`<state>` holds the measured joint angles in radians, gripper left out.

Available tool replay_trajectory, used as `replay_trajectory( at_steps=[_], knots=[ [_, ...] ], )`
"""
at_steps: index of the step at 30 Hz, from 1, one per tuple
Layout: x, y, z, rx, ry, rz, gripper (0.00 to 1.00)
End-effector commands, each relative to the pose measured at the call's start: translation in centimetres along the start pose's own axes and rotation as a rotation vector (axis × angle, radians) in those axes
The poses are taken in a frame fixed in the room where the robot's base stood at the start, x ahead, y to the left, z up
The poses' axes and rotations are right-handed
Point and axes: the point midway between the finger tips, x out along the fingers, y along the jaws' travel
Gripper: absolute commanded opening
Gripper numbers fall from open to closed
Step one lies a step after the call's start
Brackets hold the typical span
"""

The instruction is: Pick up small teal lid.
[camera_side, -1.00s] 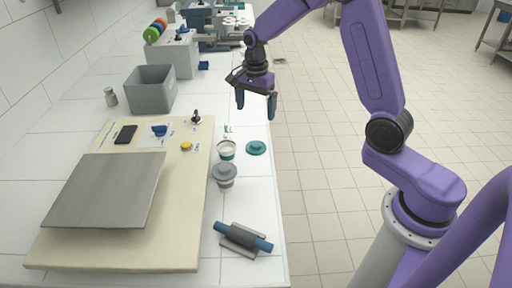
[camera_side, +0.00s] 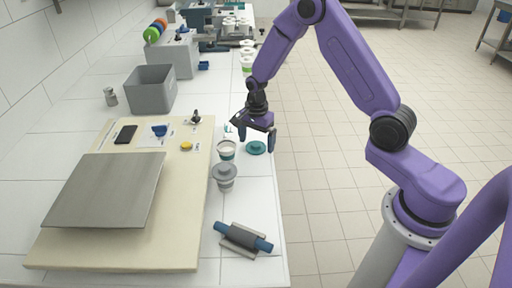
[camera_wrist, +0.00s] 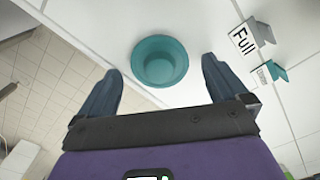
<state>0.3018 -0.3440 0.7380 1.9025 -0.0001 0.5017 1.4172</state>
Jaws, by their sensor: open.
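The small teal lid (camera_side: 256,148) lies on the white tiled counter near its right edge, right of a cup. It also shows in the wrist view (camera_wrist: 160,61) as a round teal disc with a raised ring, between and just beyond my fingertips. My gripper (camera_side: 257,142) is open and points down over the lid, its two blue fingers apart. In the wrist view my gripper (camera_wrist: 160,75) has nothing between its fingers except the view of the lid. I cannot tell the exact height of the fingertips above the counter.
A white cup with a teal band (camera_side: 227,151) stands close left of the lid. A grey-lidded cup (camera_side: 225,176) and a blue roller on a grey stand (camera_side: 243,237) are nearer. A cream board (camera_side: 190,225) lies left.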

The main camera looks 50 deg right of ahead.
Motion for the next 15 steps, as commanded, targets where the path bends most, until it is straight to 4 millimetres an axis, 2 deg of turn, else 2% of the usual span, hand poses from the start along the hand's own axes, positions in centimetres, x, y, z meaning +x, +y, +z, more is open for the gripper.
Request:
replay_trajectory(
  at_steps=[8, 9, 14, 15],
  knots=[
    [0.39, -0.03, -0.01, 0.0, 0.0, -0.001, 1.0],
    [0.38, -0.03, -0.02, 0.0, 0.0, -0.001, 0.94],
    [0.37, -0.02, -0.01, 0.0, 0.0, -0.001, 0.42],
    [0.36, -0.02, -0.01, 0.0, 0.0, -0.001, 0.42]
  ],
)
